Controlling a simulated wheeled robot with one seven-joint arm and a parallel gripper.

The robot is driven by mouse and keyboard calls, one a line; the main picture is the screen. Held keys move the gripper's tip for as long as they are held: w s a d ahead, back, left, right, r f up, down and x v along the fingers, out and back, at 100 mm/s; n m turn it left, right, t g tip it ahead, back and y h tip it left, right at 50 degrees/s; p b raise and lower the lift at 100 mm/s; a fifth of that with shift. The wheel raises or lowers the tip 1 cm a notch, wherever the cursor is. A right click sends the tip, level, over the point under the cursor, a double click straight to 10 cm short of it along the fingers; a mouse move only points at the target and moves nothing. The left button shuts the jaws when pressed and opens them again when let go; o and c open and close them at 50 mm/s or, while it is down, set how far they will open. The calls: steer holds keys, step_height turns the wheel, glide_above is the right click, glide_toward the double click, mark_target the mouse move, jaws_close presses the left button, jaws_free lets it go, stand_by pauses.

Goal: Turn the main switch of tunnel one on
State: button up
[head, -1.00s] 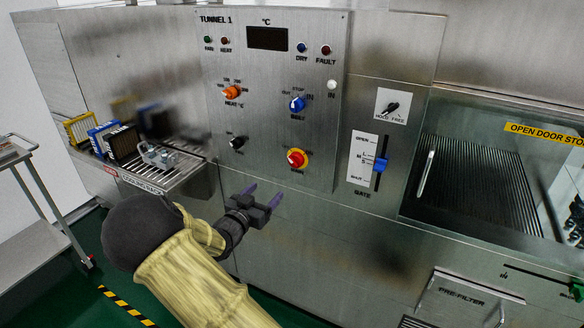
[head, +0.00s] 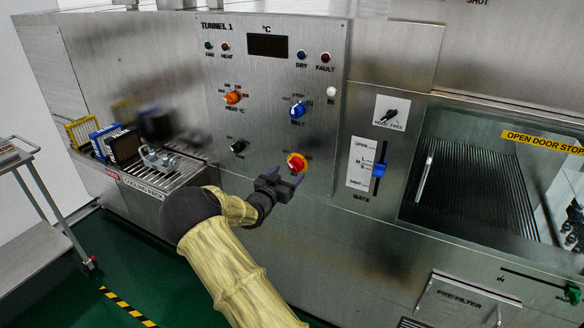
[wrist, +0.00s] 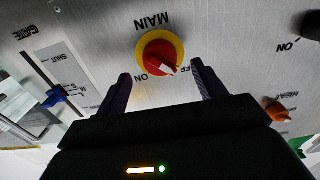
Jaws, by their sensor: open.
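The main switch (head: 297,163) is a red knob on a yellow disc, low on the TUNNEL 1 panel (head: 262,120). In the wrist view the main switch (wrist: 158,52) appears upside down under the word MAIN. Its white mark points toward the OFF label; ON is on the other side. My gripper (head: 287,177) is open and empty, just in front of and slightly below the knob. In the wrist view the fingers of my gripper (wrist: 160,72) stand on either side of the knob, with wide gaps and no visible contact.
An orange heat knob (head: 232,97), a blue belt knob (head: 297,110) and a black knob (head: 238,147) share the panel. A blue gate slider (head: 379,170) is to the right. A loaded shelf (head: 180,178) juts out at left.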

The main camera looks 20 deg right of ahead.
mark_target(292, 169)
steer(key=x, duration=0.4)
steer(key=shift+p, duration=0.3)
steer(key=c, duration=1)
steer(key=shift+o, duration=0.2)
